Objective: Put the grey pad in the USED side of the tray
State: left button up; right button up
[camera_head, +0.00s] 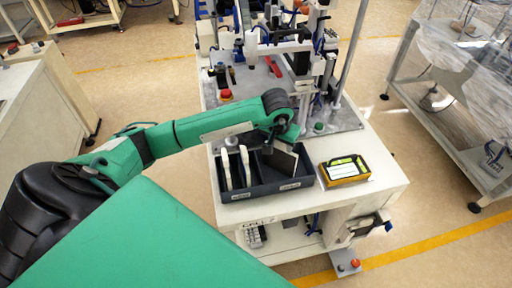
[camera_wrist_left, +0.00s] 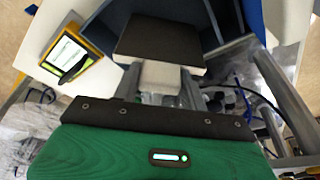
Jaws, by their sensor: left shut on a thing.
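The grey pad (camera_head: 283,163) is a flat, dark plate, tilted over the right compartment of the dark tray (camera_head: 268,193). My left gripper (camera_head: 278,144) is shut on the pad's pale block-shaped grip (camera_wrist_left: 160,77), just above the tray. In the left wrist view the pad's dark face (camera_wrist_left: 160,38) lies beyond the fingers. Whether the pad touches the tray floor cannot be told. The tray's left compartment holds upright cream-coloured pieces (camera_head: 226,169). White labels (camera_head: 290,186) on the tray front are too small to read. My right gripper is not in view.
A yellow-edged device (camera_head: 344,170) with a lit screen lies right of the tray on the white table (camera_head: 385,185). Machinery with posts and a red button (camera_head: 226,95) stands behind the tray. The table's front edge is close to the tray.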

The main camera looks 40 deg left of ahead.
pick_arm(q)
jog(key=o, duration=1.3)
jog(key=b+v, duration=0.3)
jog(key=v, duration=1)
jog(key=shift+r, duration=0.4)
